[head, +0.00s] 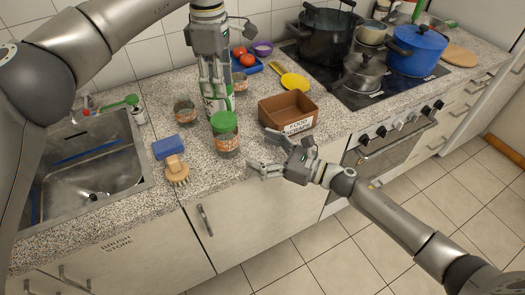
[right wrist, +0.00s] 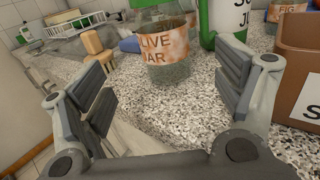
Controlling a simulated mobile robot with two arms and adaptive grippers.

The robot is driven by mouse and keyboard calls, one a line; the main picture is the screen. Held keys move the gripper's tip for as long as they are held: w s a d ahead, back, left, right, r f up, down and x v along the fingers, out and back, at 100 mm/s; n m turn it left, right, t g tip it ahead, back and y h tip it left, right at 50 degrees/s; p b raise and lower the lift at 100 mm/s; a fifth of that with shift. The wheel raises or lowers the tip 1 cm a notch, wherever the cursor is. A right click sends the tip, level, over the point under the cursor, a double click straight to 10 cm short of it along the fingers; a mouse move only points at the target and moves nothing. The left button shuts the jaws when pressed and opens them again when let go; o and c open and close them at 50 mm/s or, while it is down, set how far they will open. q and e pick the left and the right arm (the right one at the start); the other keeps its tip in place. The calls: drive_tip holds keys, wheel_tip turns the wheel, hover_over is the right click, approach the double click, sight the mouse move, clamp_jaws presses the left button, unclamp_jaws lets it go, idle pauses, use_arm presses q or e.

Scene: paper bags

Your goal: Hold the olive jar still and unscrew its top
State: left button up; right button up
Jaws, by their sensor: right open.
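The olive jar (head: 226,143) is a glass jar with an orange label and a green lid (head: 224,121), upright near the counter's front edge. In the right wrist view the jar (right wrist: 168,52) stands ahead, between and beyond my fingers, with its top cut off. My right gripper (head: 262,150) is open and empty, to the right of the jar and apart from it. My left gripper (head: 216,103) points down just behind the lid, in front of a white and green container (head: 210,105). Whether its fingers touch anything is unclear.
A brown box (head: 283,110) stands right of the jar, and another glass jar (head: 185,112) is to its left. A brush (head: 176,170) and blue sponge (head: 167,147) lie by the sink (head: 90,165). The hob with pots is at the right.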

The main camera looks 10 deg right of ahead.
sight(235, 142)
drive_tip(key=shift+w+f, duration=0.1)
drive_tip(key=shift+f, duration=0.25)
drive_tip(key=shift+w+a, duration=0.25)
drive_tip(key=shift+h, duration=0.3)
drive_tip(key=x, duration=1)
